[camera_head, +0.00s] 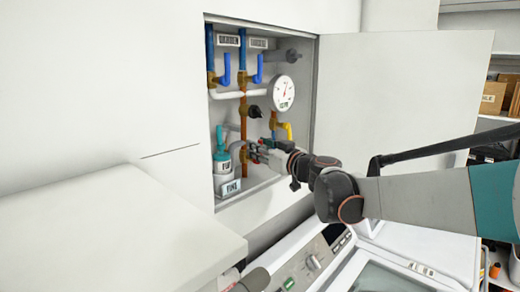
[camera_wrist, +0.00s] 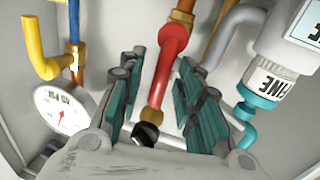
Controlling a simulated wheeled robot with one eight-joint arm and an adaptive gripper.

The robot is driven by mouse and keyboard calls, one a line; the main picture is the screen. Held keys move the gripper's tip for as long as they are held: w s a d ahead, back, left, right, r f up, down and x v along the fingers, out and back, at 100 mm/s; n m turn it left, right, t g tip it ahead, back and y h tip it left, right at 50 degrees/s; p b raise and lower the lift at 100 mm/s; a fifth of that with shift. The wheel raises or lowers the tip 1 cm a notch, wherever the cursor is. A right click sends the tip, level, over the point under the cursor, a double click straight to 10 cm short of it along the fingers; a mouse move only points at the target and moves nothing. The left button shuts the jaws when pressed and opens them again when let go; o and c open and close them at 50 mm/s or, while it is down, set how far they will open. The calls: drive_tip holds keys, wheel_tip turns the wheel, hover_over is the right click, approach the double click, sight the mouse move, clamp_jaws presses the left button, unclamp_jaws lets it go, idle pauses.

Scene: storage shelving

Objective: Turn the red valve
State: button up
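The red valve handle (camera_wrist: 168,62) is a red lever on a brass fitting. In the wrist view it runs between the two teal-padded fingers of my gripper (camera_wrist: 163,60). The fingers are apart, one on each side of the lever, with a narrow gap visible on both sides. In the head view my gripper (camera_head: 261,153) reaches into the open wall cabinet, and only a small red part of the valve (camera_head: 254,158) shows beside it; the rest is hidden.
The cabinet also holds a round gauge (camera_head: 283,93), blue levers (camera_head: 227,70), a yellow lever (camera_head: 288,130) and a teal-capped bottle (camera_head: 222,160). The open cabinet door (camera_head: 400,90) stands at right. A white counter (camera_head: 110,230) and a machine with a dial (camera_head: 312,262) are below.

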drive_tip(key=v, duration=1.2)
drive_tip(key=shift+a, duration=0.1)
drive_tip(key=s+d+f+m+g+h+b, duration=0.2)
drive_tip(key=s+d+f+h+b, duration=0.2)
drive_tip(key=s+f, duration=0.6)
drive_tip(key=s+d+f+m+g+h+b, duration=0.2)
drive_tip(key=s+d+f+b, duration=0.6)
drive_tip(key=f, duration=1)
drive_tip(key=s+d+f+m+g+h+b, duration=0.2)
drive_tip(key=s+d+f+m+h+b, duration=0.2)
drive_tip(key=s+f+b, duration=0.5)
drive_tip(key=s+d+f+h, duration=0.1)
drive_tip(key=s+d+f, duration=0.1)
drive_tip(key=s+f, duration=0.2)
drive_tip(key=shift+d+f+g+h+b, duration=0.3)
drive_tip(key=shift+d+f+h, duration=0.1)
drive_tip(key=shift+f, duration=0.3)
